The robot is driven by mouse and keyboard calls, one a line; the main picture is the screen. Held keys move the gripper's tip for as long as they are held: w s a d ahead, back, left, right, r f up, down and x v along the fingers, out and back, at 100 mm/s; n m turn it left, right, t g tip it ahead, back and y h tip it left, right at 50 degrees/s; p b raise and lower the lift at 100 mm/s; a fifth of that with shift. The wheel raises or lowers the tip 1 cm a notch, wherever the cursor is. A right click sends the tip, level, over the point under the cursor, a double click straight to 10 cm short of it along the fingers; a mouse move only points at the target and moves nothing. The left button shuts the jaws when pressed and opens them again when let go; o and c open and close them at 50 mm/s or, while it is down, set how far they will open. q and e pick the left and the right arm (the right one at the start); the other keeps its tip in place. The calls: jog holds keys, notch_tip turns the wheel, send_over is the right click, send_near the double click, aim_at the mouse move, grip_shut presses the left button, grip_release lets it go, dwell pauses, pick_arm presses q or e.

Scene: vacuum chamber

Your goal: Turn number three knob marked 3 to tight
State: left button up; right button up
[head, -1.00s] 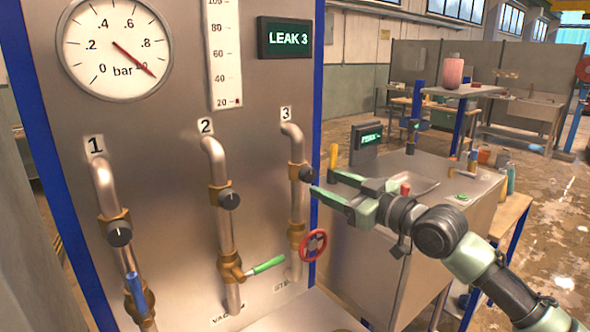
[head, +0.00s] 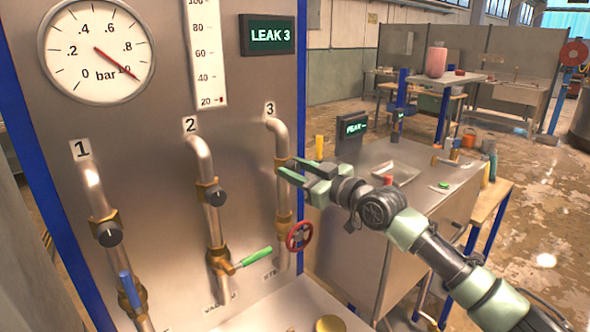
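The number 3 label (head: 270,109) sits above the third pipe (head: 283,205), at the right of the steel panel. The brass fitting of knob 3 is partly seen on this pipe. Knob 3 itself is hidden at my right gripper's fingertips. My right gripper (head: 287,168) comes in from the right, its two green fingers at the knob's place. I cannot tell whether they are closed on the knob or only around it. The lit sign (head: 269,35) reads LEAK 3. The gauge (head: 96,50) has a red needle pointing to the lower right. My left gripper is not in view.
Knob 1 (head: 109,234) and knob 2 (head: 216,196) are on the other pipes. Below are a blue handle (head: 128,288), a green lever (head: 257,256) and a red handwheel (head: 299,236). A steel cabinet (head: 345,240) stands right of the panel, under my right arm.

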grip_shut()
jog(key=shift+a+f+m+b, duration=0.15)
jog(key=shift+m+b, duration=0.15)
jog(key=shift+m, duration=1.9)
jog(key=o, duration=0.8)
grip_release()
jog(key=shift+s+d, duration=0.25)
jog(key=shift+d, duration=0.1)
jog(key=b+v, duration=0.3)
jog(key=v, duration=0.4)
